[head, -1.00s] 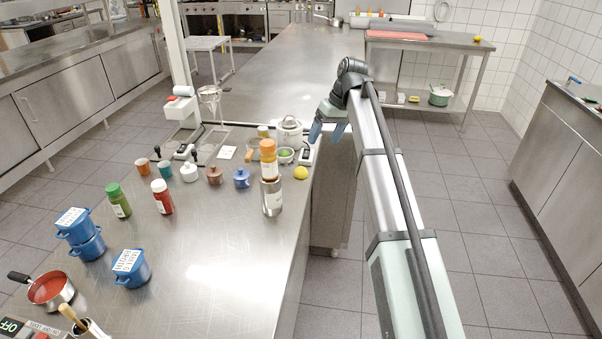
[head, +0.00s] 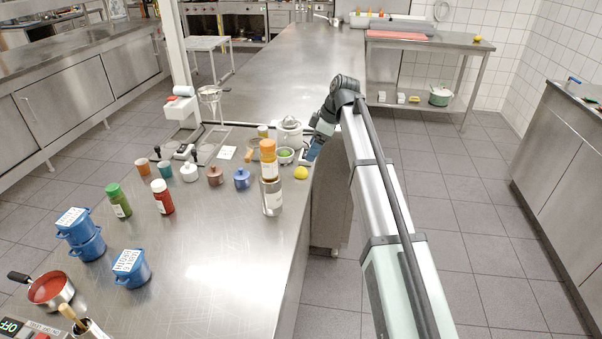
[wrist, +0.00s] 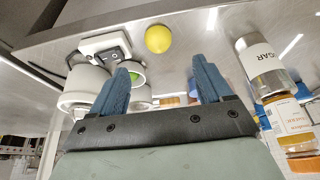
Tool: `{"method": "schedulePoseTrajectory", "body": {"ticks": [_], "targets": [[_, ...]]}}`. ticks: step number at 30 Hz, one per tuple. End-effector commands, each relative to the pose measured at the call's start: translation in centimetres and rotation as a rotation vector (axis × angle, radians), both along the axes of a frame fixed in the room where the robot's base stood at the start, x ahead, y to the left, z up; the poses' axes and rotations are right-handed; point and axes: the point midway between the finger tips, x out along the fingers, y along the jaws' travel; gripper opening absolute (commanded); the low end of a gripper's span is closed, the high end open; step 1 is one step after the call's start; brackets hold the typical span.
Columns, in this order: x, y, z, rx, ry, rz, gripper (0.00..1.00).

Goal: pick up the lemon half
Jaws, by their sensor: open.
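The lemon half (head: 301,172) is a small yellow dome on the steel counter near its right edge. In the wrist view the lemon half (wrist: 158,39) lies beyond the fingertips, about between the lines of the two fingers, and nothing touches it. My gripper (head: 310,154) is just above and behind the lemon in the head view, over the counter edge. In the wrist view my gripper (wrist: 161,65) has its two blue fingers spread wide with nothing between them.
A steel canister (wrist: 262,65) labelled as sugar stands right of the lemon in the wrist view. A white juicer (head: 289,133), a small bowl with a green item (head: 285,154) and a white-and-black device (wrist: 106,46) are close by.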

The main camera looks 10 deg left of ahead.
Motion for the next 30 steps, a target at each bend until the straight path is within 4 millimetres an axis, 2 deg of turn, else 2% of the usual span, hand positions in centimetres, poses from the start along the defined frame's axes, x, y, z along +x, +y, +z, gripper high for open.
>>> {"method": "schedulePoseTrajectory", "body": {"ticks": [3, 6, 17, 25, 30], "targets": [[-0.1, 0.7, -1.9, -0.001, 0.002, 0.0, 0.79], [0.0, 1.1, -2.9, -0.001, 0.002, -0.001, 0.79], [0.1, 1.8, -4.5, 0.0, 0.001, -0.002, 0.79], [0.2, 2.9, -7.6, -0.001, 0.003, -0.001, 0.79], [0.3, 3.3, -8.6, 0.0, 0.001, -0.002, 0.79]]}}
